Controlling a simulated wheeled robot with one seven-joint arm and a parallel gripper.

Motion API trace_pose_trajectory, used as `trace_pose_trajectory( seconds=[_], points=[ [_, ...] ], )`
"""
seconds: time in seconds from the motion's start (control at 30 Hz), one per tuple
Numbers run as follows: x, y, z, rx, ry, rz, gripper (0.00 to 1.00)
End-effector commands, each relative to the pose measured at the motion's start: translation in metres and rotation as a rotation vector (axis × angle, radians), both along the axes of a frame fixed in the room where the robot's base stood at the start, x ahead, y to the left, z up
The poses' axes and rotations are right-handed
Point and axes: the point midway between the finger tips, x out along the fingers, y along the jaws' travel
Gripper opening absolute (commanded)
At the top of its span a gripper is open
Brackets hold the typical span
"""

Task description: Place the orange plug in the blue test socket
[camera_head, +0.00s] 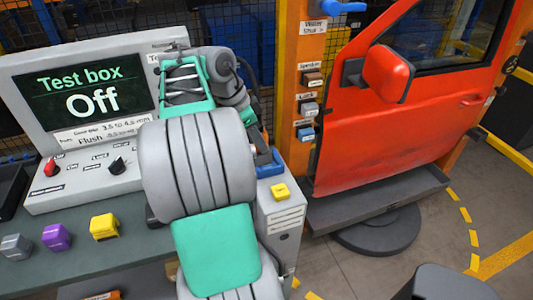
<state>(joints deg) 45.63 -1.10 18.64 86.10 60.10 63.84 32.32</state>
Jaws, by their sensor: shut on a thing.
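My arm rises through the middle of the view and bends down again behind its own large grey link. A dark and green part of my gripper's end (249,117) shows to the right of that link. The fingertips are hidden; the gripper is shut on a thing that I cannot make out. A blue part (268,165), which looks like the test socket, is just below, partly covered by my arm. I cannot tell whether the gripper touches it. The orange plug is not clearly visible. The test box screen (97,90) reads "Test box Off".
Grey (15,247), purple (56,237) and yellow (104,227) plugs stand on the bench at left. A yellow button (280,191) sits beside the blue part. A red car door (400,125) stands at right, next to an orange post (290,60) with labelled connectors.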

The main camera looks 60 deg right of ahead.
Motion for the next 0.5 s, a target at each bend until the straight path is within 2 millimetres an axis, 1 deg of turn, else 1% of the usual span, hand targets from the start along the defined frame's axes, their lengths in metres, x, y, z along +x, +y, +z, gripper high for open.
trace_pose_trajectory(
  seconds=[0.03, 0.1, 0.2, 0.3, 0.43, 0.5],
  points=[
    [0.002, -0.015, -0.006, 0.002, 0.002, -0.004, 0.00],
    [0.005, -0.035, -0.014, 0.001, 0.003, -0.001, 0.00],
    [0.009, -0.053, -0.039, 0.002, 0.002, 0.001, 0.00],
    [0.012, -0.068, -0.056, 0.001, 0.001, 0.003, 0.00],
    [0.015, -0.078, -0.068, 0.000, 0.000, 0.003, 0.00],
    [0.015, -0.085, -0.077, 0.001, 0.001, 0.002, 0.00]
  ],
)
